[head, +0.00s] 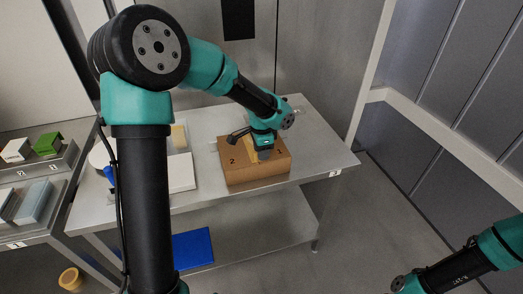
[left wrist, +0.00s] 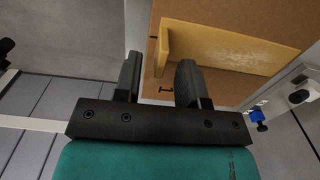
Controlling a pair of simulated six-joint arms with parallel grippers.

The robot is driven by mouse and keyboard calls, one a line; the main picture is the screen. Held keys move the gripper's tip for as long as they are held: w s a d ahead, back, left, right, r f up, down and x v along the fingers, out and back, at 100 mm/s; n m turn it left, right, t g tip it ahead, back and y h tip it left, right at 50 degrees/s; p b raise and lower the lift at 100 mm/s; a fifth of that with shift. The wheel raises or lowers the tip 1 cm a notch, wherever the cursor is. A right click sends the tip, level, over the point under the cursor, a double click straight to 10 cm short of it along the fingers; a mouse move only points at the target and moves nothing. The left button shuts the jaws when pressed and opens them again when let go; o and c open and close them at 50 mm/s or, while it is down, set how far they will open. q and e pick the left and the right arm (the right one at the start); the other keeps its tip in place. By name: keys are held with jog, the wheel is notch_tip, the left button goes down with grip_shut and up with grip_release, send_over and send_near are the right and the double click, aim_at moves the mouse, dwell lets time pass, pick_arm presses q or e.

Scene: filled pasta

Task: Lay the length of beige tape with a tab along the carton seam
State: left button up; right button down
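The brown carton (head: 270,175) stands on the metal table, with a dark "2" on its top. The beige tape (head: 250,150) shows as a pale strip on the carton top, partly hidden by my left gripper (head: 263,153). In the left wrist view the tape (left wrist: 235,50) lies across the carton (left wrist: 275,22), with its tab (left wrist: 165,45) standing up at the near end. My left gripper (left wrist: 157,75) is open there, its fingers apart. The tab appears between and just beyond the fingertips; contact cannot be told. The seam is not clearly visible. My right gripper is out of frame.
The metal table (head: 315,150) is clear right of the carton. A white box (head: 180,172) and a pale yellow block (head: 179,136) stand to its left. A side shelf (head: 30,185) holds several small boxes. A blue panel (head: 193,248) lies on the lower shelf.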

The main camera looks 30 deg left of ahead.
pick_arm(q)
jog(key=shift+r, duration=0.15)
notch_tip(320, 180, up, 17)
dwell(0.7)
dwell(0.8)
